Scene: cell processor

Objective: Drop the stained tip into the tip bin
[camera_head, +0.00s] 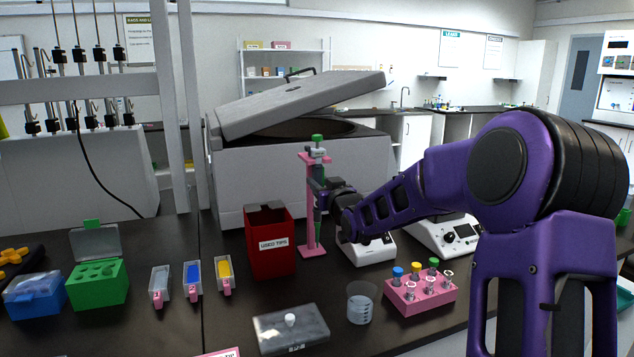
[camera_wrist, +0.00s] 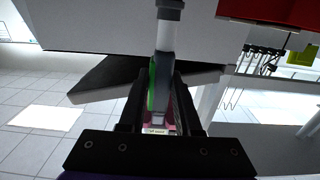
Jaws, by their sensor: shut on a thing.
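The red tip bin (camera_head: 270,248), labelled "USED TIPS", stands on the dark bench, left of my gripper; part of its red side also shows at the top right of the wrist view (camera_wrist: 268,9). My gripper (camera_head: 318,193) is shut on an upright pipette (camera_head: 317,150) with a green top and grey body. In the wrist view the pipette (camera_wrist: 164,62) runs between the two fingers. The pink pipette stand (camera_head: 308,215) is right beside the pipette; I cannot tell whether they touch. I cannot make out the stained tip or its colour.
A large grey centrifuge (camera_head: 300,150) with a raised lid stands behind. In front are a grey tip box (camera_head: 290,328), a glass beaker (camera_head: 361,303) and a pink tube rack (camera_head: 420,296). Coloured reservoirs (camera_head: 193,279) and a green rack (camera_head: 99,285) lie left.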

